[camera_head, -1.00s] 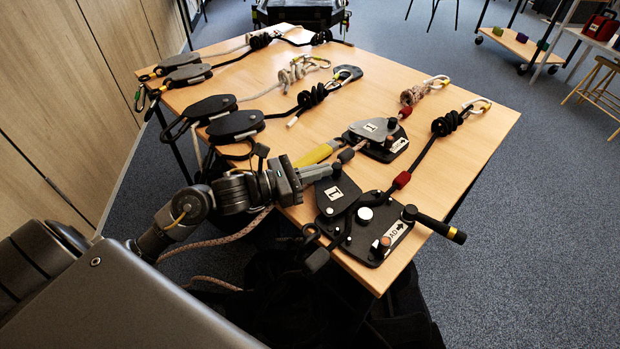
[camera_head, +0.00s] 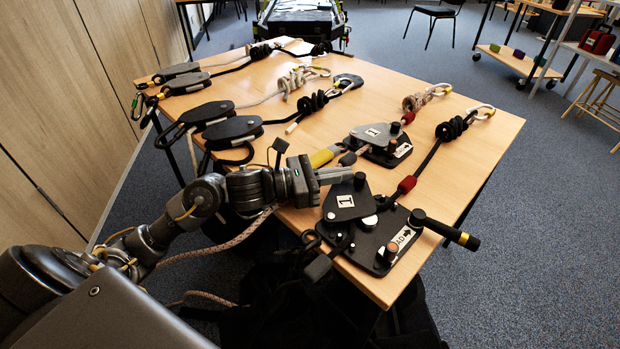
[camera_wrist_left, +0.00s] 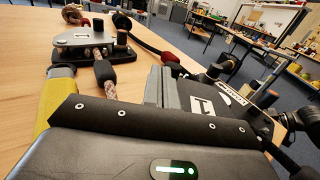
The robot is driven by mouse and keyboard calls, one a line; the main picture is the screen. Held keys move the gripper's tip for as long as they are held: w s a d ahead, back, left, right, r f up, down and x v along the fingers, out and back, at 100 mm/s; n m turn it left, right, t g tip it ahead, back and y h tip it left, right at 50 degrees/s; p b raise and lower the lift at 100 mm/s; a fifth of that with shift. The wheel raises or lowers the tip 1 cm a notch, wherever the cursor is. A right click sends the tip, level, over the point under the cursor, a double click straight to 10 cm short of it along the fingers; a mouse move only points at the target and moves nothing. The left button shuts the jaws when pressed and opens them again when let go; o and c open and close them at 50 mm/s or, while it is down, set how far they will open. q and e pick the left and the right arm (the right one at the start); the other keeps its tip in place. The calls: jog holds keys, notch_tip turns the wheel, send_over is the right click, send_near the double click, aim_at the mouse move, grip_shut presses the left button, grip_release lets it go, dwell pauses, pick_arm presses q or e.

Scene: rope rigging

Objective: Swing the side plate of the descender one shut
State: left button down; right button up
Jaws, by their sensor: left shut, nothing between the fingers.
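Descender one (camera_head: 388,252) lies at the table's near corner, a dark base plate with a side plate (camera_head: 345,215) marked "1". The side plate is turned out to the left, partly off the base, which leaves a pale round post (camera_head: 369,222) bare. My left gripper (camera_head: 345,175) is shut and empty, with its fingertips at the far left edge of the side plate. In the left wrist view the fingers (camera_wrist_left: 168,88) are close beside the labelled side plate (camera_wrist_left: 203,105); whether they touch is unclear. My right gripper is not in view.
A second device with a "1" label (camera_head: 374,133) lies behind, with a yellow part (camera_head: 322,158) near my wrist. A black handle (camera_head: 445,230) sticks out past the table's right edge. Pulleys (camera_head: 232,132), ropes and carabiners lie farther back on the table (camera_head: 290,78).

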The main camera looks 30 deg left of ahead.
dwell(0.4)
